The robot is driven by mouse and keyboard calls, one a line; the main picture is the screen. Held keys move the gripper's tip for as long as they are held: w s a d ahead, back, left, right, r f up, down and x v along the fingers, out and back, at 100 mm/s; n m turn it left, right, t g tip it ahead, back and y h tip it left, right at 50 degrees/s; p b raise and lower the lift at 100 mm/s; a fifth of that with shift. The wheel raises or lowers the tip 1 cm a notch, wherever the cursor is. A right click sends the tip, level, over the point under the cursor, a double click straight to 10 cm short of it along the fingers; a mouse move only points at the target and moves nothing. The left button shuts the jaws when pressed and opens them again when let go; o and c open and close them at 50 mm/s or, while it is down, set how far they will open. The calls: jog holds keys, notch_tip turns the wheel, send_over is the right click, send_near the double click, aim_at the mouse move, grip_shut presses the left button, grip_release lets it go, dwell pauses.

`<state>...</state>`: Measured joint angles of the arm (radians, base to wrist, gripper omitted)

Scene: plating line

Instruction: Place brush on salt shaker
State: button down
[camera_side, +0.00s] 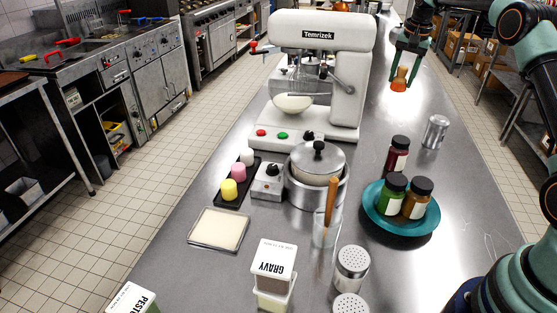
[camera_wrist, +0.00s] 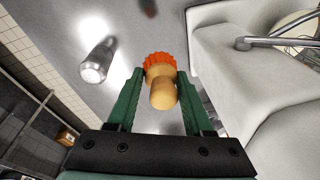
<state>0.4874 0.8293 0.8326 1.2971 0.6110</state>
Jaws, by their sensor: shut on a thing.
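A small brush (camera_side: 398,85) with orange bristles and a short wooden handle is held bristles-down in my gripper (camera_side: 402,72), above the far right part of the steel counter. In the wrist view the green fingers of my gripper (camera_wrist: 157,100) are shut on the brush (camera_wrist: 160,80), one on each side. A metal shaker (camera_side: 436,132) stands upright on the counter, nearer the side camera; a shiny metal cylinder (camera_wrist: 97,62) at upper left in the wrist view looks like it. Two more shakers with perforated tops, one here (camera_side: 352,270) and one cut off (camera_side: 350,305), stand in front. No salt label shows.
A white stand mixer (camera_side: 320,35) stands left of my gripper. A teal tray (camera_side: 402,229) holds bottles, with a dark bottle (camera_side: 397,155) behind them. A lidded pot (camera_side: 317,170) and a glass with a wooden-handled tool (camera_side: 325,230) stand mid-counter. Bare counter surrounds the metal shaker.

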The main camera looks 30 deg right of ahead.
jog(key=s+a+r+n, duration=0.3)
jog(key=a+r, duration=0.1)
jog(key=a, duration=0.5)
jog(key=s+a+r+n, duration=0.2)
jog(key=a+r, duration=0.2)
jog(key=a, duration=0.5)
jog(key=s+a+f+n+y, duration=0.1)
jog(key=s+a+n, duration=0.2)
jog(key=s+a, duration=0.5)
jog(key=s+a+f+n+y, duration=0.1)
jog(key=s+a+n, duration=0.3)
jog(key=a, duration=0.9)
jog(key=s+a+f+n, duration=0.2)
jog(key=s+a, duration=0.5)
jog(key=s+a+f+n, duration=0.2)
jog(key=s+a+f, duration=0.1)
jog(key=s+a, duration=0.35)
jog(key=shift+y, duration=0.3)
jog(key=x, duration=0.5)
jog(key=s+d+x, duration=0.1)
jog(key=x, duration=0.4)
jog(key=s+d+x, duration=0.1)
jog(key=x, duration=0.3)
jog(key=shift+a+f, duration=0.1)
jog(key=shift+f, duration=0.6)
jog(key=shift+s+d+x, duration=0.1)
jog(key=shift+s+x, duration=0.1)
jog(key=shift+x, duration=1)
jog(key=shift+s+d+x, duration=0.15)
jog(key=shift+x, duration=1)
